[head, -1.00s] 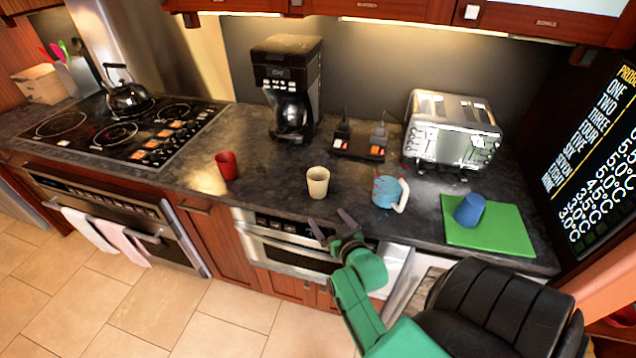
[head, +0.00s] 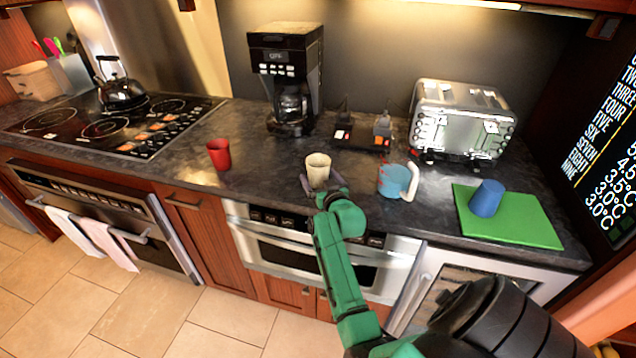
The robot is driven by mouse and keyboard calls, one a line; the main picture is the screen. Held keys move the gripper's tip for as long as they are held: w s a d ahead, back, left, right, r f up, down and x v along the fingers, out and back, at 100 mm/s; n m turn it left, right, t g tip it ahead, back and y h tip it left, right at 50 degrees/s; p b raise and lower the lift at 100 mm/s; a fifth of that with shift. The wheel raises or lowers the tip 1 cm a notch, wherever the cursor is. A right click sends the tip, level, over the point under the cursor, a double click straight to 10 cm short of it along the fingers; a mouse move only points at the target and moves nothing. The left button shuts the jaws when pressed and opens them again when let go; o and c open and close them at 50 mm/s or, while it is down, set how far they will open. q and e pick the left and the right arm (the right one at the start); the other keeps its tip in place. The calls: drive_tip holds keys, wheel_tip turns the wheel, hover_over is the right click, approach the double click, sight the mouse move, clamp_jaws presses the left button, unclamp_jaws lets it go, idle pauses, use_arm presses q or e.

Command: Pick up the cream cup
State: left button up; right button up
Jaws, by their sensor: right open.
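The cream cup (head: 318,168) stands upright on the dark countertop, near its front edge, below the coffee maker. My right gripper (head: 322,185) is at the cup's near side. Its jaws are open, with one finger showing on the left and one on the right of the cup's lower part. The wrist hides part of the fingers, and I cannot tell whether they touch the cup. My left gripper is not in view.
A red cup (head: 219,154) stands to the left and a blue mug (head: 394,180) to the right. A blue cup (head: 487,198) sits on a green board (head: 530,225). A coffee maker (head: 287,80) and toaster (head: 461,122) stand behind. The microwave drawer (head: 290,250) is below the counter.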

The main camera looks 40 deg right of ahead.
drive_tip(key=shift+s+r, duration=0.15)
drive_tip(key=c, duration=1.5)
drive_tip(key=shift+r, duration=0.1)
